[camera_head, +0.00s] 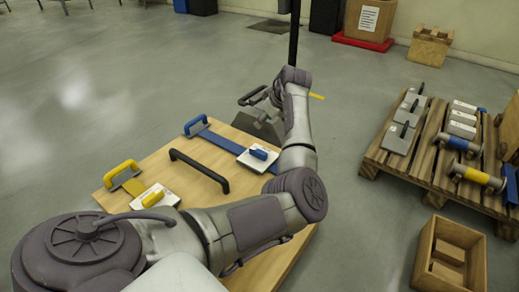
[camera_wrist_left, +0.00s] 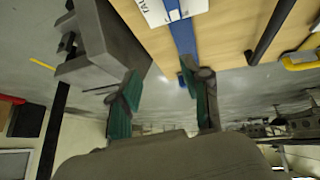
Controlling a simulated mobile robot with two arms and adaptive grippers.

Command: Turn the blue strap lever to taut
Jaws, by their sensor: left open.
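The blue strap lever (camera_head: 259,154) sits on a white plate on the wooden board (camera_head: 215,165). The blue strap (camera_head: 226,143) runs from it to a blue buckle (camera_head: 195,124) at the board's far left. In the left wrist view, the blue strap (camera_wrist_left: 184,38) and a white label plate (camera_wrist_left: 198,6) show at the top edge. My left gripper (camera_head: 256,103) is beyond the board's far edge, apart from the lever. In the wrist view, its green-padded fingers (camera_wrist_left: 160,84) are spread with nothing between them. My right gripper is not in view.
A grey block (camera_wrist_left: 105,48) stands close beside my left fingers. A black handle (camera_head: 200,170) and a yellow buckle (camera_head: 122,176) are on the board. A pallet (camera_head: 372,158) with several parts and a wooden box (camera_head: 424,268) are at the right. Floor between is clear.

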